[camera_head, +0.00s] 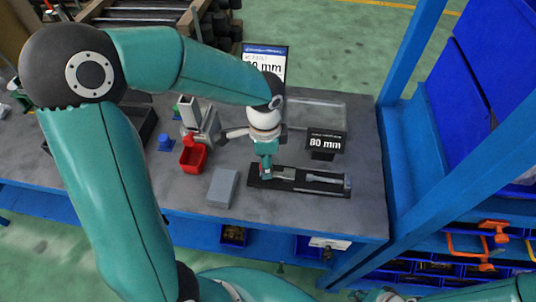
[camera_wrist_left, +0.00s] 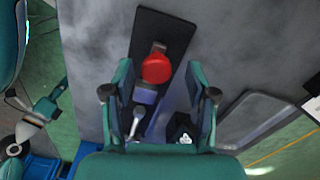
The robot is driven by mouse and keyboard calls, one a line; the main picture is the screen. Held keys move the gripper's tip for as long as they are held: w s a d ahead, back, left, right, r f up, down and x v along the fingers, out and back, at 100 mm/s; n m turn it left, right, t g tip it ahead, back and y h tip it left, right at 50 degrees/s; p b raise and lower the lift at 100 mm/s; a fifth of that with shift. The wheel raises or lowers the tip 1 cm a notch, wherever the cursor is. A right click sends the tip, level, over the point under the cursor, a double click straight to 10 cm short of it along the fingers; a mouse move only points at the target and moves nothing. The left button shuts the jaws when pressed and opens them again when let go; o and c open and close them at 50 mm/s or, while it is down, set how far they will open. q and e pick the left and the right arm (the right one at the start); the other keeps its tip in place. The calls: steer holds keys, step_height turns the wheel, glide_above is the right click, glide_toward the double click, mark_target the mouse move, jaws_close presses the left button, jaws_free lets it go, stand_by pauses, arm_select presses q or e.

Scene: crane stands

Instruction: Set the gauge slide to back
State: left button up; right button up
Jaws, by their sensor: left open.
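The gauge is a black base (camera_head: 340,191) lying on the grey bench. It carries a grey block and a pale metal bar. In the left wrist view the base (camera_wrist_left: 172,27) runs away from me, with a round red knob (camera_wrist_left: 157,68) on it. My left gripper (camera_head: 266,172) is at the left end of the base. In the left wrist view its fingers (camera_wrist_left: 164,100) are wide apart, one on each side of the gauge, with the knob just ahead between them. No grip on it shows. What seems to be my right gripper (camera_wrist_left: 46,108) shows small at the left.
A small black sign (camera_head: 324,142) reading 80 mm stands behind the gauge. A grey block (camera_head: 222,188) and a red bin (camera_head: 193,156) lie left of it. A clear tray (camera_head: 318,112) is at the back. A blue post (camera_head: 400,140) rises on the right.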

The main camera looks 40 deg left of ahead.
arm_select(q)
step_height(320, 180, up, 12)
stand_by(0.5)
steer(key=shift+f, duration=0.1)
